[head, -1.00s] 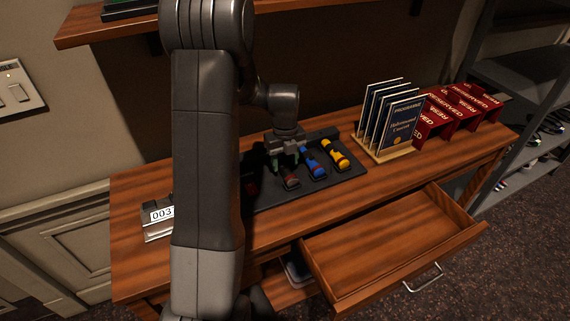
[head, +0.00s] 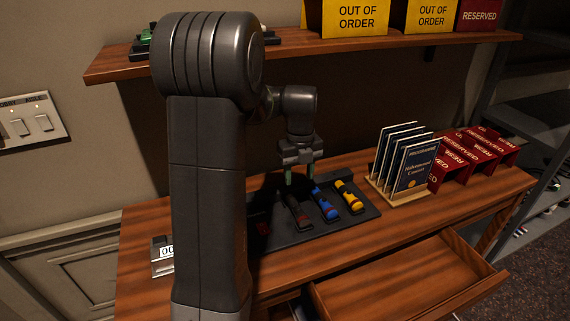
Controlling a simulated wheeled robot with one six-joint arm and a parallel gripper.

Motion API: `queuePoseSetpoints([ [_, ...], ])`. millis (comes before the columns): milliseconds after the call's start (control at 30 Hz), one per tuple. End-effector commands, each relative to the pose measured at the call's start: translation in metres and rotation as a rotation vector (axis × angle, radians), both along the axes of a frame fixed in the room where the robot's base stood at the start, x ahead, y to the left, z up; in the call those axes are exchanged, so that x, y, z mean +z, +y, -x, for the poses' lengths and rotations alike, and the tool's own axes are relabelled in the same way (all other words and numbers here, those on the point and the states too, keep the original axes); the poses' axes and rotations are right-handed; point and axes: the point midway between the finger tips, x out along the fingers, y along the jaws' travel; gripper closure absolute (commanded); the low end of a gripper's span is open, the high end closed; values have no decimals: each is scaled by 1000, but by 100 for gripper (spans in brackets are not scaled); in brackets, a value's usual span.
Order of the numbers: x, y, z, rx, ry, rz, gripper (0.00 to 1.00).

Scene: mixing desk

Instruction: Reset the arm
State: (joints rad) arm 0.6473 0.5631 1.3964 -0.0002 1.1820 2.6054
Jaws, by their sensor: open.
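My gripper (head: 299,177) hangs above the black tray (head: 285,237) on the wooden desk, fingers pointing down, apart and empty. Below it, a dark brown-red torch-like item (head: 298,212) lies in the tray. A blue one (head: 325,205) and a yellow one (head: 349,196) lie beside it to the right. My arm stands tall in the left of the view and hides part of the tray's left side and the desk.
A programme rack (head: 409,165) and red RESERVED signs (head: 468,153) stand right of the tray. The desk drawer (head: 410,285) is pulled open and looks empty. A wall shelf (head: 300,45) with yellow OUT OF ORDER signs (head: 355,17) hangs above. A numbered counter (head: 162,254) sits left.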

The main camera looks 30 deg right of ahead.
Motion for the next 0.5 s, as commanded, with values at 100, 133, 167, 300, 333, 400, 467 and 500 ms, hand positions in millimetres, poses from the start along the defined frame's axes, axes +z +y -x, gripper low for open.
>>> queuePoseSetpoints([
  [100, -8, 0, 0, 0, 3, -2, 51],
  [133, -11, 0, 0, 0, 3, -2, 51],
  [167, -14, 0, 0, 0, 2, -2, 51],
  [300, -39, 0, 1, 0, 4, -3, 51],
  [333, -45, 1, 1, 0, 5, -4, 51],
  [400, -59, 1, 1, 0, 5, -4, 51],
  [467, -71, 1, 1, 0, 5, -4, 51],
  [500, -79, 0, 1, 0, 5, -4, 51],
])
